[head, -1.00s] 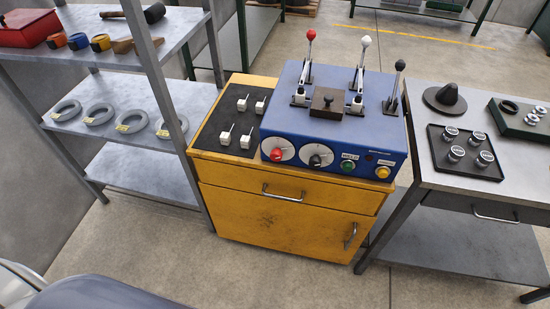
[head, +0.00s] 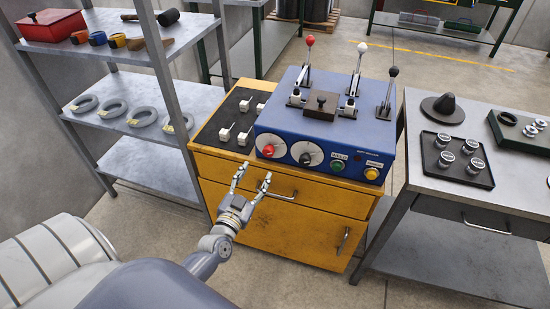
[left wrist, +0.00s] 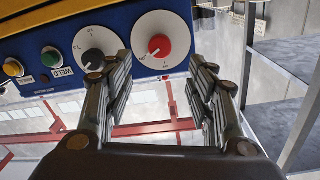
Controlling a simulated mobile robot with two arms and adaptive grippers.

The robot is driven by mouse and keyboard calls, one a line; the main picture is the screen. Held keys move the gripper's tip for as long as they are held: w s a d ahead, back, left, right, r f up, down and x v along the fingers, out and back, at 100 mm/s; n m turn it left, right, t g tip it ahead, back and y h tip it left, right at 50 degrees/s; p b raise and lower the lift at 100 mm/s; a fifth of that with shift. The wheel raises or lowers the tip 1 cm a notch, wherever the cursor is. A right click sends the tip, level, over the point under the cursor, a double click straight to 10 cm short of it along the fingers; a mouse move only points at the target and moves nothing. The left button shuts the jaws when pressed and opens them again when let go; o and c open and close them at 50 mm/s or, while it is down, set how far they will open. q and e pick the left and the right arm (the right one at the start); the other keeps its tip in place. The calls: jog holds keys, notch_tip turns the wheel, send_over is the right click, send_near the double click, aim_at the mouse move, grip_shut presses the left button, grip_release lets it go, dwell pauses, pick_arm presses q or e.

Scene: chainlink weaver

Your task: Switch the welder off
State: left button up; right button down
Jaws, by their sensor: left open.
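The welder (head: 325,135) is a blue box on a yellow cabinet, with levers on top. Its front has a white dial with a red knob (head: 267,151), a white dial with a black knob (head: 305,159), a green button (head: 338,167) and a yellow button (head: 371,173). My left gripper (head: 253,178) is open and empty, in front of the cabinet, below and short of the red knob. In the left wrist view the red knob (left wrist: 160,45) shows upside down between the open fingers (left wrist: 160,64), apart from them. My right gripper is out of view.
The yellow cabinet (head: 290,220) has a drawer handle close behind my left gripper. A metal shelf (head: 190,155) with rings and tools stands left. A table (head: 430,190) with a tray of small parts stands right. Several small clamps lie on the black mat (head: 215,129).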

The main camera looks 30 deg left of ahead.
aim_at(267, 154)
pick_arm(q)
jog(key=w, duration=0.3)
jog(key=w+a, duration=0.1)
jog(key=w, duration=0.2)
jog(key=w+a, duration=0.1)
jog(key=w, duration=0.3)
jog(key=shift+f, duration=0.15)
jog(key=shift+s, duration=0.1)
jog(key=c, duration=1.1)
